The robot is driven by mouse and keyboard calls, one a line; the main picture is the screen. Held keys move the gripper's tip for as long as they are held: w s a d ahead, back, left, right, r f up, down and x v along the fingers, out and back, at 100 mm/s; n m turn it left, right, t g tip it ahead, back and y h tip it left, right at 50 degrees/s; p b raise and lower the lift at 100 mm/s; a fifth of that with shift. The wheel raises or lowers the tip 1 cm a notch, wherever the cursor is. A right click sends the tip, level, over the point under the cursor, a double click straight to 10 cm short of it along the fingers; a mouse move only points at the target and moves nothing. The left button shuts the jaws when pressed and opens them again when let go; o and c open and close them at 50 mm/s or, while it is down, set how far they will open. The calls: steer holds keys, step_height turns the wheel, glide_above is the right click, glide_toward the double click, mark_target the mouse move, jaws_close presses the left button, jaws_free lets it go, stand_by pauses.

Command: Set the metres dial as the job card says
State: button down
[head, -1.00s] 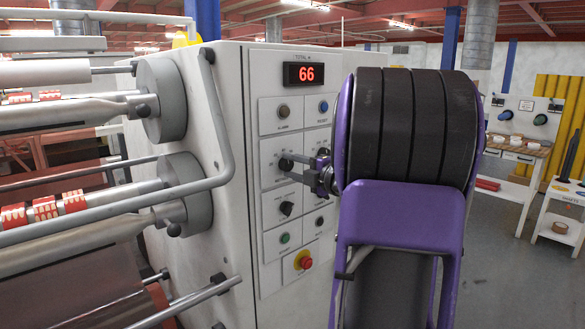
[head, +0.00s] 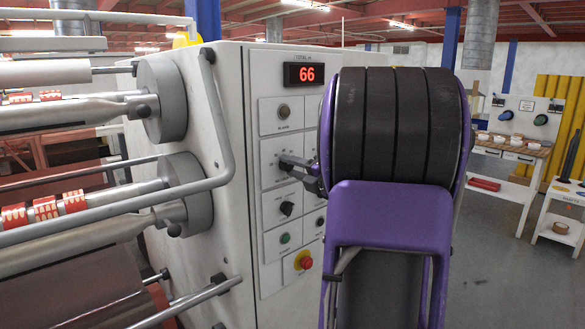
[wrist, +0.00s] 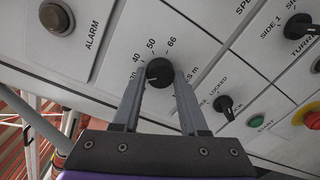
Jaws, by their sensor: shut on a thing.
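The metres dial (wrist: 159,73) is a round black knob on the light panel, with numbers such as 40, 50 and 66 around it. My gripper (wrist: 158,82) is shut on this dial, one finger on each side. A pale mark on the knob seems to face the low-number side at left, but its exact reading is unclear. In the head view my gripper (head: 300,168) reaches the panel from the right, and my purple arm hides part of it. The red display (head: 306,74) reads 66. I see no readable job card.
The alarm lamp (wrist: 57,17) is left of the dial. A lower selector knob (wrist: 224,103), green start button (wrist: 256,121) and red stop button (head: 303,260) are nearby. Rollers and a bent rail (head: 224,120) stand left. Open floor and a workbench (head: 508,150) are at right.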

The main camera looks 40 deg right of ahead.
steer(key=shift+d, duration=0.1)
steer(key=shift+c, duration=2.2)
jaws_free()
steer(key=s, duration=1.2)
steer(key=shift+d+r, duration=0.25)
steer(key=shift+r, duration=0.05)
